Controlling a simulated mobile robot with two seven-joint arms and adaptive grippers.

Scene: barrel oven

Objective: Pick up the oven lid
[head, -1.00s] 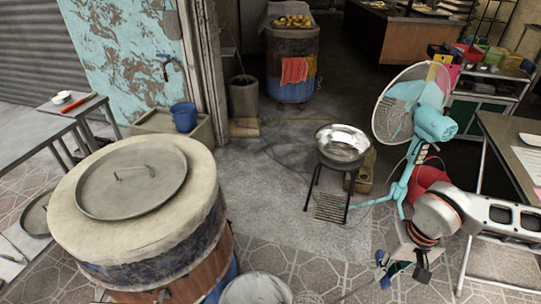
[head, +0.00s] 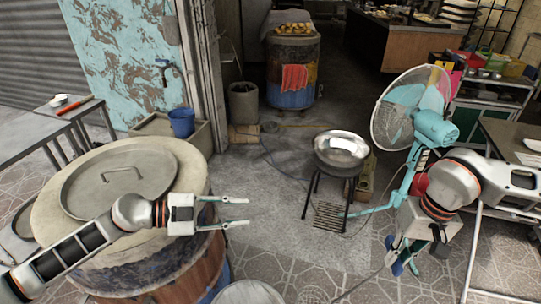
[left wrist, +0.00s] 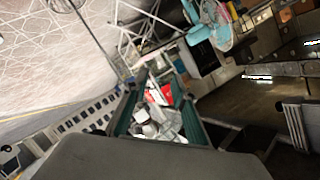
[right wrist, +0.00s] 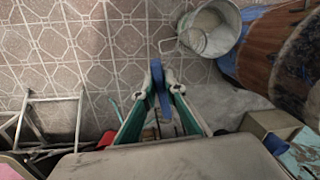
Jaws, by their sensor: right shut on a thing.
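The oven lid (head: 95,190) is a round grey metal disc with a raised bar handle (head: 122,172). It lies flat on the pale top of the barrel oven (head: 160,255). My left arm crosses in front of the lid's near edge. My left gripper (head: 244,212) is open and empty, to the right of the oven and pointing right, away from the lid. In the left wrist view the lid does not show. My right gripper (right wrist: 160,82) is far right of the oven, shut on a narrow blue object (right wrist: 162,95).
A metal bowl on a black stand (head: 340,150) and a turquoise fan (head: 432,130) stand right of centre. A metal bucket (right wrist: 208,30) is on the floor beside the oven. A blue bucket (head: 182,122) stands behind it. The floor between oven and bowl is clear.

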